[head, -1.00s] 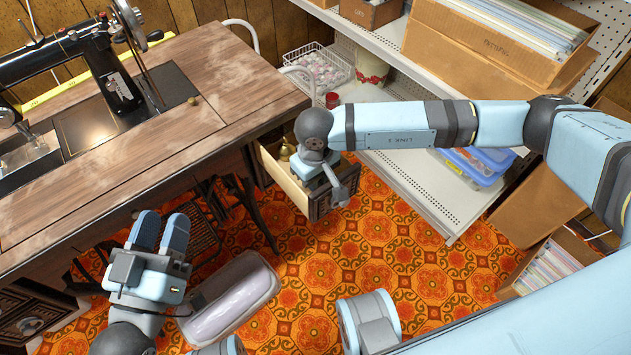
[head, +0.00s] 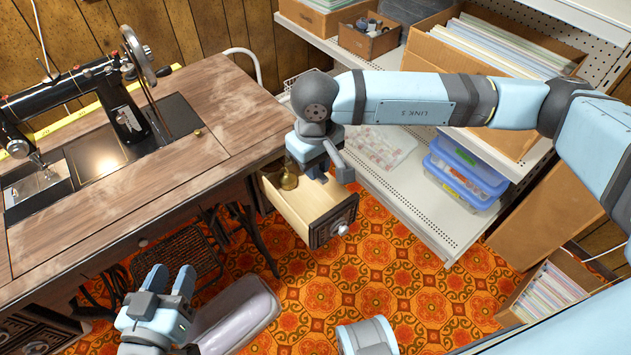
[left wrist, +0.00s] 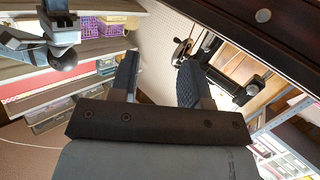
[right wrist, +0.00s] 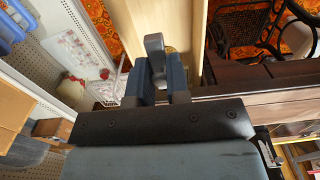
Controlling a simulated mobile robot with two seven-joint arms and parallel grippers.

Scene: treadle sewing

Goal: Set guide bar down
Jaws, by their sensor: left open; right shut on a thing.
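My right gripper (head: 318,168) is shut on a small grey metal piece, which I take as the guide bar (head: 341,168). In the right wrist view the guide bar (right wrist: 155,48) stands out past the fingertips (right wrist: 160,75). The gripper is above the open wooden drawer (head: 307,211); the gap to the drawer floor is hard to judge. My left gripper (head: 168,280) is open and empty, low in front of the sewing table (head: 140,215). The left wrist view shows nothing between its fingers (left wrist: 158,80).
A brass item (head: 288,179) stands at the drawer's back. The black sewing machine (head: 75,90) is on the table. White shelves (head: 425,205) with blue-lidded boxes (head: 465,170) stand to the right. A pale rounded object (head: 238,318) lies by my left gripper.

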